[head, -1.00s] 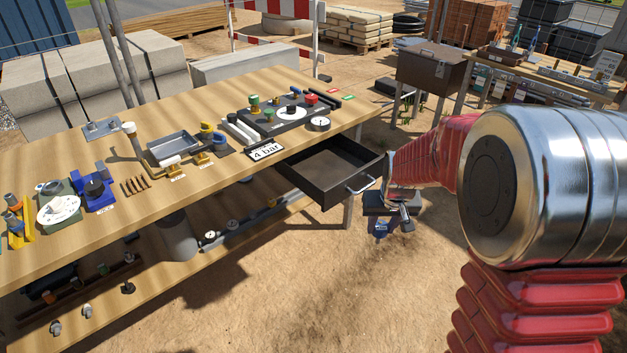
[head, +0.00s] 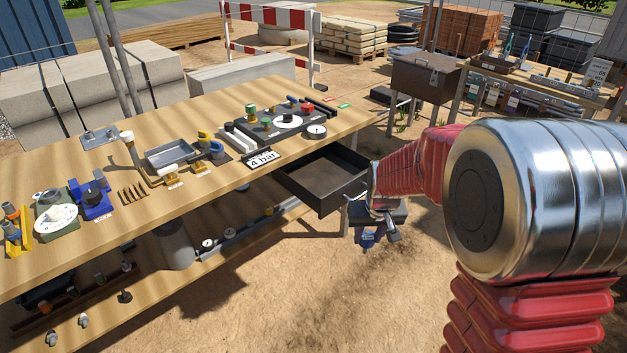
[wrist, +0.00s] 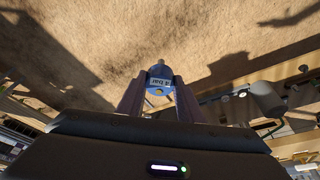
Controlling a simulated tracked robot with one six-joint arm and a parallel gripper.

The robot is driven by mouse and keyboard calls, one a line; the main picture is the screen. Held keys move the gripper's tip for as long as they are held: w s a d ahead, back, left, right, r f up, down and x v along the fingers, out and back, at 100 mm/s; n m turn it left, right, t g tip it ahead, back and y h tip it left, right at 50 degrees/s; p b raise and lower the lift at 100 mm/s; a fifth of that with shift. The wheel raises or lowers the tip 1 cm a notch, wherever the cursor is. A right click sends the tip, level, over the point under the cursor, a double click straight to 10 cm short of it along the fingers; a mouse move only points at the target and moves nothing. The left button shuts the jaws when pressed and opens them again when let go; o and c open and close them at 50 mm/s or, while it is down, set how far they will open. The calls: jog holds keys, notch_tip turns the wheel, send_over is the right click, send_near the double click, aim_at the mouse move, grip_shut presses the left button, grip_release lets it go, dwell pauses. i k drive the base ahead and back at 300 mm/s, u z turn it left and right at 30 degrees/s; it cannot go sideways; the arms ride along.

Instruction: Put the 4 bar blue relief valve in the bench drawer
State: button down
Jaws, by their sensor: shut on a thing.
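My gripper (wrist: 159,95) is shut on the blue relief valve (wrist: 159,76), which carries a white label ending in "bar"; the digit is hard to read in the wrist view. In the head view the blue valve (head: 368,240) hangs below my gripper (head: 375,225), above the sandy ground and in front of the bench's right end. The bench drawer (head: 322,181) is pulled open, dark and empty inside as far as I see. My gripper is just outside the drawer's front right side, lower than its rim.
A lower shelf (head: 110,285) holds more parts. A brown metal box (head: 425,76) stands behind. The ground in front is clear.

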aim_at(323, 178)
jog(key=u, duration=0.65)
jog(key=i, duration=2)
